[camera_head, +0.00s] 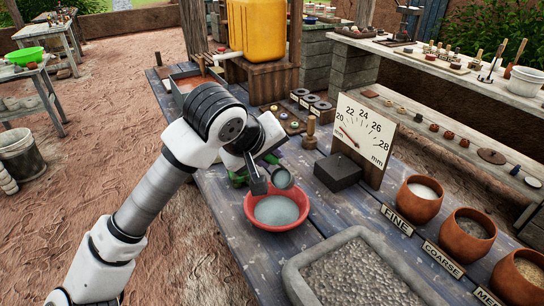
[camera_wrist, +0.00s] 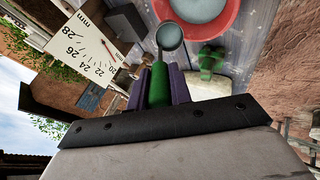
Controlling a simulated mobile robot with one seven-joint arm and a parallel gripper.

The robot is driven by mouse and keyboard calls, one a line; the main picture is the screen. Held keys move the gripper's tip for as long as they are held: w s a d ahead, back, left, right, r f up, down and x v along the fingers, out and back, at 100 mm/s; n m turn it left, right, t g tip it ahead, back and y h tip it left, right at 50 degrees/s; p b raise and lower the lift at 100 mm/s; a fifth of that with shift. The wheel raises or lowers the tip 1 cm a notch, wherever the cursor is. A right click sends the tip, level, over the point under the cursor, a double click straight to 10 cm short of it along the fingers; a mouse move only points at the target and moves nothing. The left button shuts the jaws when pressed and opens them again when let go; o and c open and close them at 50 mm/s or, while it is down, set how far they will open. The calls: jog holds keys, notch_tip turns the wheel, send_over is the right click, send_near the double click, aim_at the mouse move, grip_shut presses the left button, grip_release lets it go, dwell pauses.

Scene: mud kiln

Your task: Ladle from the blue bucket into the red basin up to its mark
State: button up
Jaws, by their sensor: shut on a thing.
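The red basin (camera_head: 304,207) stands on the blue-grey plank table and holds a grey-green liquid. Its rim also shows at the top of the wrist view (camera_wrist: 232,18). My gripper (camera_head: 262,172) is shut on the green handle of the ladle (camera_wrist: 159,82), which sits between its purple fingers. The ladle's round cup (camera_head: 283,179) is by the basin's far rim in the head view, apparently above it. Something greyish shows in the cup; I cannot tell its level. The basin's mark cannot be made out. I cannot identify a blue bucket in either view.
A green-topped object (camera_wrist: 208,57) is beside the ladle. A dial board (camera_head: 364,138) and dark block (camera_head: 337,171) stand right of the basin. Clay pots (camera_head: 418,203) line the right edge. A grey stone trough (camera_head: 295,280) is in front. A yellow container (camera_head: 257,28) stands behind.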

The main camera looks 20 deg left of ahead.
jog(key=shift+s+a+f+t+b, duration=0.15)
jog(key=shift+s+f+t+b, duration=1.3)
jog(key=shift+b, duration=3.6)
jog(key=shift+s+f+t+b, duration=0.2)
jog(key=shift+t+b, duration=0.05)
jog(key=shift+b, duration=0.5)
jog(key=s+t+b, duration=0.1)
jog(key=b, duration=0.2)
jog(key=shift+f+h, duration=0.3)
jog(key=shift+f, duration=0.1)
jog(key=s+f+t+b, duration=0.1)
jog(key=b, duration=0.4)
jog(key=s+f+t+b, duration=0.1)
jog(key=f+t+b, duration=0.1)
jog(key=b, duration=0.4)
jog(key=shift+s+a+f+b, duration=0.15)
jog(key=shift+a+f+b, duration=0.05)
jog(key=shift+f+b, duration=0.1)
jog(key=shift+s+f+t+b, duration=0.25)
jog(key=shift+t+b, duration=0.45)
jog(key=shift+b, duration=0.55)
jog(key=shift+a+r, duration=0.1)
jog(key=shift+r, duration=0.05)
